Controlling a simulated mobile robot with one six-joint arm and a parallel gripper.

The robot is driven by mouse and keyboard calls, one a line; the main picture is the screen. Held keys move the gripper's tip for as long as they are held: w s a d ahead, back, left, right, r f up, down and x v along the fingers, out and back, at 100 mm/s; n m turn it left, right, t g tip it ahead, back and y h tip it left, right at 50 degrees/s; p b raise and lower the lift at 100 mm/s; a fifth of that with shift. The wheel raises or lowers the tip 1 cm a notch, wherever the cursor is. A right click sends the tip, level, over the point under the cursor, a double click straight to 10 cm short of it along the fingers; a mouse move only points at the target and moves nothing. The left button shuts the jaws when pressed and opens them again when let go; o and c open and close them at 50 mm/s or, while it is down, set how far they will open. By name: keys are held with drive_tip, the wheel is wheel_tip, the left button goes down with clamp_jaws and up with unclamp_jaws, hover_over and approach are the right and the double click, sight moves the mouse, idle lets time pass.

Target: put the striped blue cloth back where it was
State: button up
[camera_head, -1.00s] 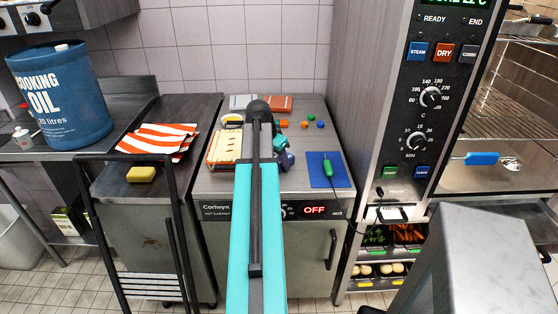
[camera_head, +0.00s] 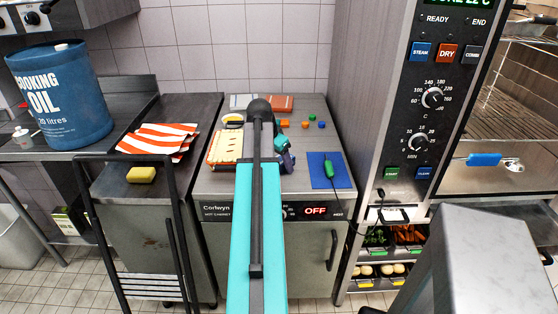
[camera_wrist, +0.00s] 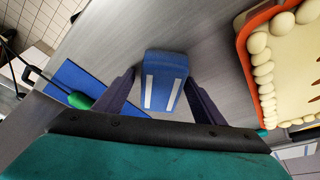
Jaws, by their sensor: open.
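The striped blue cloth (camera_wrist: 163,82) is a small blue bundle with two white stripes, on the steel worktop in the wrist view. My gripper (camera_wrist: 160,76) is open, with one dark finger on each side of the cloth. Small gaps seem to show between fingers and cloth; I cannot tell whether they touch. In the head view my gripper (camera_head: 287,158) is low over the hot cabinet's top, and I cannot make out the cloth there, as my arm and gripper cover that area.
An orange-rimmed tray (camera_wrist: 245,58) with pale round pieces lies right of the gripper in the wrist view. A blue mat (camera_head: 318,178) with a green-handled tool (camera_head: 329,167) lies on the other side. Small coloured blocks (camera_head: 311,117) are behind. Red-striped cloths (camera_head: 160,140) lie on the left counter.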

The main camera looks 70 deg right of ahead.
drive_tip(key=b+v, duration=0.1)
drive_tip(key=v, duration=1.1)
drive_tip(key=shift+r, duration=0.2)
idle(0.6)
